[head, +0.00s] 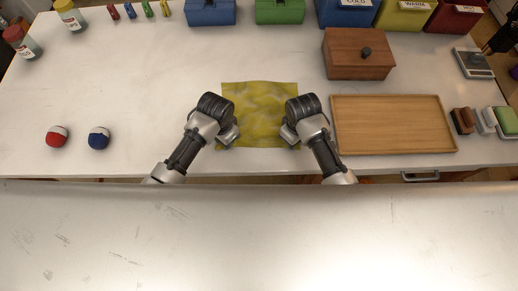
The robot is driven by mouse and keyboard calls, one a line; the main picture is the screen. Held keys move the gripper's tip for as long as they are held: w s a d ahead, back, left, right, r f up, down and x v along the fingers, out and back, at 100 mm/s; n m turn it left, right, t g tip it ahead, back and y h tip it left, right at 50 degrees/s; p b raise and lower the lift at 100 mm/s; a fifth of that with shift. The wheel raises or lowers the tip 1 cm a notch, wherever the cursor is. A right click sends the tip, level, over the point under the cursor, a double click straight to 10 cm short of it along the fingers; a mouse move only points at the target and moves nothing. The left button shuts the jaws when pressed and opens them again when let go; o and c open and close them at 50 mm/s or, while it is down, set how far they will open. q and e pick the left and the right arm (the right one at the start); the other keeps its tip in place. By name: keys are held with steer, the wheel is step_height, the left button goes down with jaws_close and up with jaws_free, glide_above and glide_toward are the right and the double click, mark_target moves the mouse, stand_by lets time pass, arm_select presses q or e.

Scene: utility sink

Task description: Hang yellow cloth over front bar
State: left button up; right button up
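The yellow cloth (260,105) lies spread out on the pale countertop, near its front edge. My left gripper (230,140) is at the cloth's left front side, and my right gripper (291,138) is at its right front side. The wrists hide the fingertips, so I cannot tell whether either gripper is open or shut on the cloth. No front bar can be made out clearly in this view.
A wooden tray (340,146) and a wooden box (352,69) stand right of the cloth. A red-white ball (57,136) and a blue-white ball (98,138) sit at left. Coloured bins (280,12) line the back. A bare metal surface (250,235) fills the foreground.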

arm_select(q)
jaws_close()
arm_select(e)
jaws_close()
